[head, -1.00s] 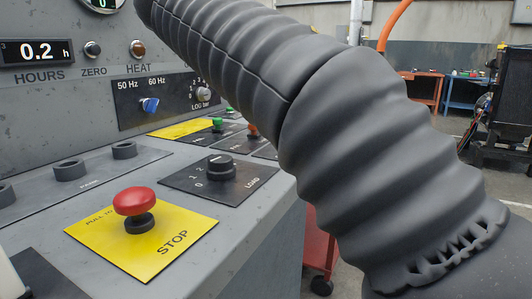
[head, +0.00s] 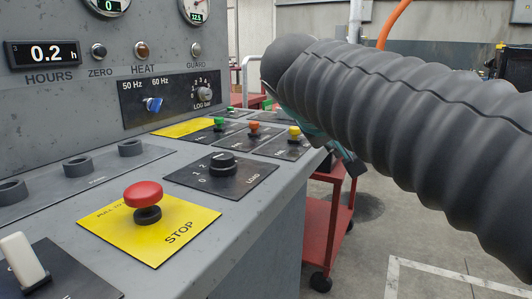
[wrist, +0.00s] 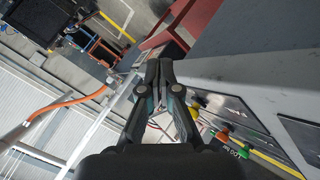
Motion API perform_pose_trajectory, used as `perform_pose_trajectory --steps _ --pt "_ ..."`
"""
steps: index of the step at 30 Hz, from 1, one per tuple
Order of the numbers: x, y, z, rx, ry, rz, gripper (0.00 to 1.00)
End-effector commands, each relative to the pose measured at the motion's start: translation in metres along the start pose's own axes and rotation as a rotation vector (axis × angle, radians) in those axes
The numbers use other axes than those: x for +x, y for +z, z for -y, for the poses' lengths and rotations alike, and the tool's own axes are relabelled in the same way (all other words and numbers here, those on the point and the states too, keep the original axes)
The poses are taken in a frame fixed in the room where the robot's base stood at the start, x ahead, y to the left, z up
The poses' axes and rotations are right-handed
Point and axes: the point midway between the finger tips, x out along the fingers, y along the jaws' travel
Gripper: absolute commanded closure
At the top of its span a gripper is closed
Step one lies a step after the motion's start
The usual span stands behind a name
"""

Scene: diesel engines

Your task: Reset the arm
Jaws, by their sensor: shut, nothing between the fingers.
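My gripper (wrist: 159,75) shows in the wrist view with its two dark fingers together and nothing between them. It hangs in free space beside the grey control console (wrist: 240,75), apart from it. In the head view my arm in its ribbed dark sleeve reaches in from the right edge, and its wrist end is right of the console. Part of my gripper (head: 340,160) shows below the sleeve, near the console's right edge; its fingertips are mostly hidden there.
The console carries a red STOP button (head: 143,196) on a yellow plate, a black LOAD knob (head: 222,164), and green, orange and yellow buttons near its right edge. A red cart (head: 325,225) stands right of it. Open floor (head: 400,235) lies further right.

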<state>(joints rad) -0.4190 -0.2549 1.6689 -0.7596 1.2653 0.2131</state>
Motion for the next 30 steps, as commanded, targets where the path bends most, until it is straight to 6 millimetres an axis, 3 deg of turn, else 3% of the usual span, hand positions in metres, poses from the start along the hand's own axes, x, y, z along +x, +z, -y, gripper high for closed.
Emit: perform_pose_trajectory --steps 1,9,15,21,30 --pt "0.009 0.030 0.003 0.013 -0.045 0.029 1.00" --pt "0.041 0.169 0.059 0.141 -0.306 0.133 1.00" --pt "0.052 0.247 0.106 0.287 -0.441 0.170 1.00" --pt "0.057 0.280 0.132 0.372 -0.498 0.180 1.00" --pt "0.058 0.284 0.135 0.380 -0.504 0.182 1.00"
